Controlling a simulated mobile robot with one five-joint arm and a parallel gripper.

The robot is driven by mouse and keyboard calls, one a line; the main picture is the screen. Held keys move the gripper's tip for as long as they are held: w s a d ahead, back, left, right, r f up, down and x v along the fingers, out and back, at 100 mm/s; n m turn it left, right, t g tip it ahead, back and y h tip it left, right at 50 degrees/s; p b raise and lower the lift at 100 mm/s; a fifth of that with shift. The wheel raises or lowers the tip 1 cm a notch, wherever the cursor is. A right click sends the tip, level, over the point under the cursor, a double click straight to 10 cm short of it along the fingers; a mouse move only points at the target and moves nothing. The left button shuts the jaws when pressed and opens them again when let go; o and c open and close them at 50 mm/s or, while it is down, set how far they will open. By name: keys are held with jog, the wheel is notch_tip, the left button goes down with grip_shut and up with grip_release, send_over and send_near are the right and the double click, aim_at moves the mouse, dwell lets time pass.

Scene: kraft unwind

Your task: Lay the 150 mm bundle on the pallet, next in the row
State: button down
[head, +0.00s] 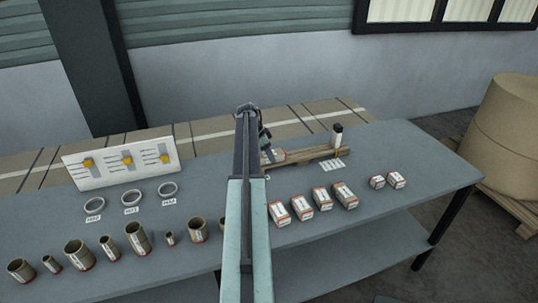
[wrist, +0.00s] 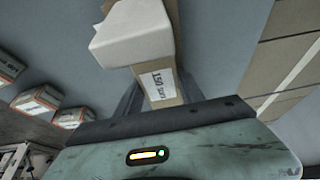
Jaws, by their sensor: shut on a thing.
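My gripper (wrist: 158,96) is shut on a kraft-coloured bundle (wrist: 163,63), whose label reads 150, upside down in the wrist view. A dark finger shows on each side of it. A white block-like part (wrist: 130,32) covers its upper left; I cannot tell whether it belongs to the bundle. In the head view my arm hides much of the gripper area. I cannot tell whether this is the pallet.
Several labelled boxes (head: 322,199) with red edges stand in a row on the grey table (head: 420,150). Cardboard tubes (head: 137,240), three rings (head: 131,197) and a panel with yellow sliders (head: 125,160) are to the left.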

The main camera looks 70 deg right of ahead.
aim_at(263, 154)
jog(key=c, duration=0.7)
grip_release()
jog(key=shift+o, duration=0.2)
jog(key=p+v, duration=0.7)
jog(key=v, duration=0.1)
jog(key=shift+f, duration=0.15)
